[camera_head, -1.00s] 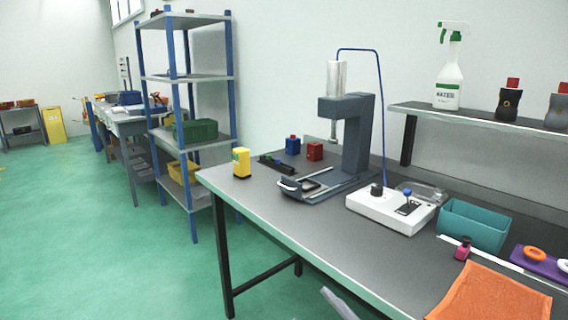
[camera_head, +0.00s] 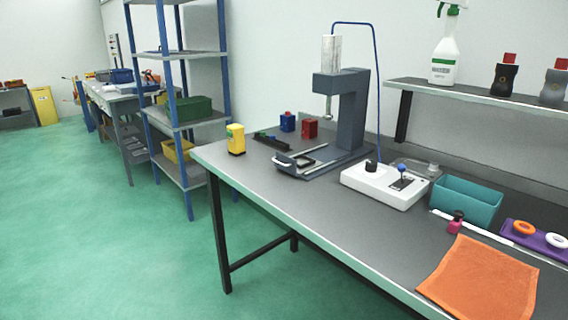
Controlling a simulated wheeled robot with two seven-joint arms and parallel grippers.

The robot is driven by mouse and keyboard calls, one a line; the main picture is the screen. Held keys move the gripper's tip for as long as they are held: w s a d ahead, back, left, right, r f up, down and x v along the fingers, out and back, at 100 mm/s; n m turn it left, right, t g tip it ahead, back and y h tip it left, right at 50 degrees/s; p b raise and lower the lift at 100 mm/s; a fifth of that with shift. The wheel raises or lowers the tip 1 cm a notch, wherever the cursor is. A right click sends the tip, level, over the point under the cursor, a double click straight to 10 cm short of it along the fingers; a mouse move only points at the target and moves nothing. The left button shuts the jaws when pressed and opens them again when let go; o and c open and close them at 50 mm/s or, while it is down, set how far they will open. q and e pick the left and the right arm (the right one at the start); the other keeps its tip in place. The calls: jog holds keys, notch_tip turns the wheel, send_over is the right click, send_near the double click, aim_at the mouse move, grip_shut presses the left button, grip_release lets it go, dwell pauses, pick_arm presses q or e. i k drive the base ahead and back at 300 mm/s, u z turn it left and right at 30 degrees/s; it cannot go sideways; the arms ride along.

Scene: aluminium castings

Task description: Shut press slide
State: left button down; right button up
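The press (camera_head: 351,112) stands on the grey workbench, with a dark column, a silver cylinder on top and a blue hose rising from it. Its slide (camera_head: 296,161), a dark plate with a pale handle at its front left end, sits pulled out on rails on the press base, left of the ram. The handle points toward the bench's left front edge. Neither of my grippers is in view.
A white control box (camera_head: 384,186) with a black knob stands right of the press. A teal bin (camera_head: 467,203), an orange cloth (camera_head: 482,281) and a purple tray (camera_head: 543,243) lie further right. A yellow container (camera_head: 236,139) stands at the bench's left corner. Green floor is free at left.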

aim_at(296, 165)
jog(key=k, duration=0.65)
jog(key=u, duration=0.6)
jog(key=i, duration=1.85)
jog(key=z, duration=1)
jog(key=i, duration=0.2)
jog(key=z, duration=0.05)
